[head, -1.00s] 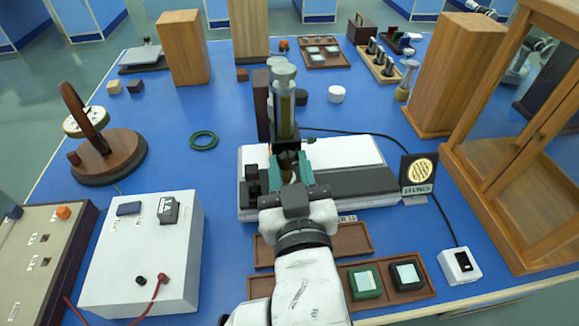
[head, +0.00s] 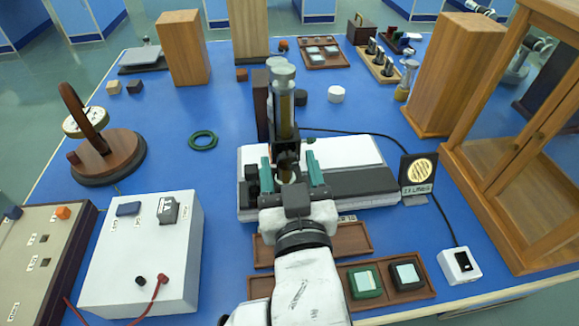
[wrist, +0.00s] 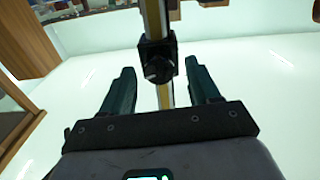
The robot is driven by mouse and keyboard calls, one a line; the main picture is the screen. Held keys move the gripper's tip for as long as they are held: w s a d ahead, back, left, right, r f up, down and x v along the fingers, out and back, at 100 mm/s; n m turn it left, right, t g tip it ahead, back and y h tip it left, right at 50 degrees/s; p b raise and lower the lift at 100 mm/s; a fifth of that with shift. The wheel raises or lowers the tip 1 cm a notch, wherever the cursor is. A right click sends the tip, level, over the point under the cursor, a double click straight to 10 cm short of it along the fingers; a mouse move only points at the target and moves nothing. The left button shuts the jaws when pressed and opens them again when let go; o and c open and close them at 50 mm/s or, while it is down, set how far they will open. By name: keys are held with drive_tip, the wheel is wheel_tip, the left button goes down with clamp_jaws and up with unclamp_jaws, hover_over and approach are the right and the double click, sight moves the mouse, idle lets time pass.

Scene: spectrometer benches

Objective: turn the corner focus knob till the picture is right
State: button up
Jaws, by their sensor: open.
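The microscope-like instrument (head: 284,112) has an upright brass tube and stands at the middle of the bench. My gripper (head: 290,168) is open in front of its lower part, with one green finger on each side. In the wrist view, a dark round knob (wrist: 158,69) on a black block shows between and beyond the open fingertips (wrist: 161,68). The fingers appear clear of it; the exact depth is hard to tell. The small screen (head: 418,172) at right shows a pale yellow disc with dark slanting stripes. My gripper hides part of the instrument's base.
A white box with a red lead (head: 150,255) stands at left front. A wooden-framed cabinet (head: 530,150) stands at right. Brown trays (head: 335,242) lie near my arm. A black cable runs to a white switch box (head: 459,265). Blue bench surface is free around the green ring (head: 203,141).

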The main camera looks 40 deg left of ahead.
drive_tip(key=shift+d, duration=0.1)
drive_tip(key=v, duration=1)
drive_tip(key=shift+s+d, duration=0.2)
drive_tip(key=shift+s, duration=0.1)
drive_tip(key=w+d+f+m+g+h+p, duration=0.1)
drive_tip(key=w+d+f+m+h+p, duration=0.15)
drive_tip(key=w+d+f+h, duration=0.6)
drive_tip(key=s+d+f+m+g+h+p, duration=0.1)
drive_tip(key=d+f+m+h, duration=0.15)
drive_tip(key=d+f, duration=0.75)
drive_tip(key=s+d+f+m+g+h+p, duration=0.1)
drive_tip(key=s+d+f+m+g, duration=0.1)
drive_tip(key=s+d, duration=0.6)
drive_tip(key=s+d+f+m+g+h+p, duration=0.2)
drive_tip(key=s+d+g, duration=0.4)
drive_tip(key=d, duration=0.9)
drive_tip(key=s+f+m, duration=0.1)
drive_tip(key=s+m, duration=0.1)
drive_tip(key=s, duration=0.1)
drive_tip(key=shift+f+g, duration=0.3)
